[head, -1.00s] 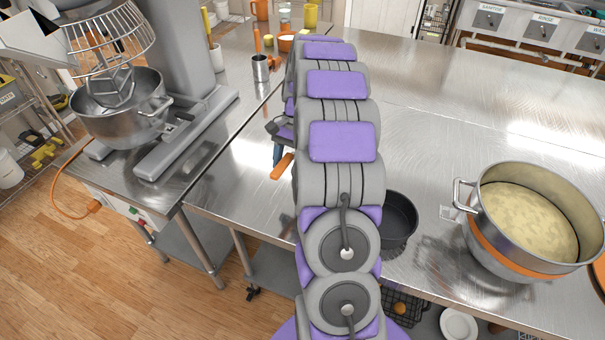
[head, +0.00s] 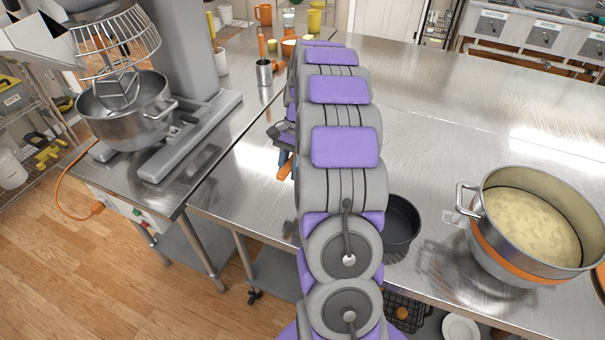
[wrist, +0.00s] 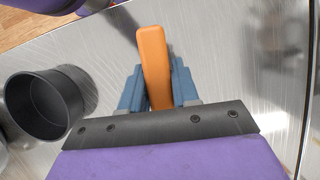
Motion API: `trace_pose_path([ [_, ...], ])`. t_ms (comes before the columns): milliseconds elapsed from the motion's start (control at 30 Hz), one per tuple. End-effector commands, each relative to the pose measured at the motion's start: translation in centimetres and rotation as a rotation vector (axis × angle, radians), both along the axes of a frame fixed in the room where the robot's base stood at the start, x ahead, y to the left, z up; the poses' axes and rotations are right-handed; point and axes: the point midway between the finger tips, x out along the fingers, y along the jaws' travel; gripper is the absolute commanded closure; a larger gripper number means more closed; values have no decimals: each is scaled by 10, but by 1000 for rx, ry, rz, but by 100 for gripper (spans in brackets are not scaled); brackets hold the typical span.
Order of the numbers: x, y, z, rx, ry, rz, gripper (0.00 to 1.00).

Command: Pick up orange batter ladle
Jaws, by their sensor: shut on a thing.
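The orange ladle handle (wrist: 154,62) stands out between the two blue fingers of my gripper (wrist: 157,85) in the wrist view. My gripper is shut on it, above the steel table. The bowl end of the ladle is hidden. In the head view, a short piece of the orange handle (head: 285,170) shows just left of my arm. One blue finger (head: 283,157) shows there too, and the rest of the gripper is hidden behind my arm.
A dark round pan (head: 401,226) stands right of my arm and also shows in the wrist view (wrist: 44,104). A large steel pot of batter (head: 530,225) stands at right. A stand mixer (head: 125,108) is at left, with a metal cup (head: 264,73) behind. The table's middle right is clear.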

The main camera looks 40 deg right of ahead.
Motion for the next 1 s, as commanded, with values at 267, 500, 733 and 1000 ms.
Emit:
trace_pose_path([
  [267,-1,-1,8,3,0,1,99],
  [500,0,-2,40,2,-5,0,99],
  [733,-28,-48,43,5,-2,-5,99],
  [1000,-61,-106,47,3,-1,-3,99],
])
